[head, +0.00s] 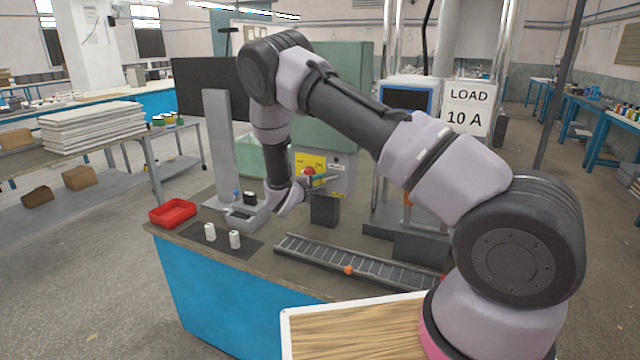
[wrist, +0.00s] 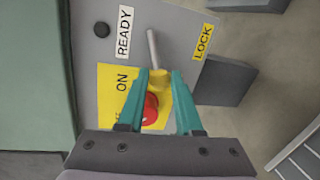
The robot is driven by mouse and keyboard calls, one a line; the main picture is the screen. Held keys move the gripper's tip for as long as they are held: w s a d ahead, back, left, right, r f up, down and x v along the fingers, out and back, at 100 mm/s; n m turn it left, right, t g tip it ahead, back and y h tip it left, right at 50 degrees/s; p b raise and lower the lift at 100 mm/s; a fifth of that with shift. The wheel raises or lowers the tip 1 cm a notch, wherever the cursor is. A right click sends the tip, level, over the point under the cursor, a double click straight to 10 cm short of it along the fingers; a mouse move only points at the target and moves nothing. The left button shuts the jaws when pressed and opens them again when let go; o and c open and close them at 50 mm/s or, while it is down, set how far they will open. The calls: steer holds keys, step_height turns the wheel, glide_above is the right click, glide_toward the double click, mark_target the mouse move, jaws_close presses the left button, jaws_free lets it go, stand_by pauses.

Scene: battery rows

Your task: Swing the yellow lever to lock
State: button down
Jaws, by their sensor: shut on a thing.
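The yellow lever (wrist: 160,78) sits in front of a grey panel in the wrist view, with a grey rod running from it up between the READY and LOCK labels. My gripper (wrist: 160,74) has its teal fingertips on both sides of the lever's yellow part and is shut on it. In the head view my gripper (head: 320,179) is at the panel, and the lever is too small to make out there. The yellow LOCK label (wrist: 203,41) is to the right of the rod. A red knob (wrist: 150,109) shows between my fingers, partly over the yellow ON plate (wrist: 113,85).
A dark box (wrist: 224,81) stands beside the panel. On the bench are a red tray (head: 172,212), white cylinders (head: 235,240) on a dark mat and a ladder-like rail (head: 350,262). A LOAD 10 A sign (head: 466,107) stands behind.

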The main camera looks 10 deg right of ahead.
steer(key=c, duration=0.6)
jaws_free()
steer(key=v, duration=1.1)
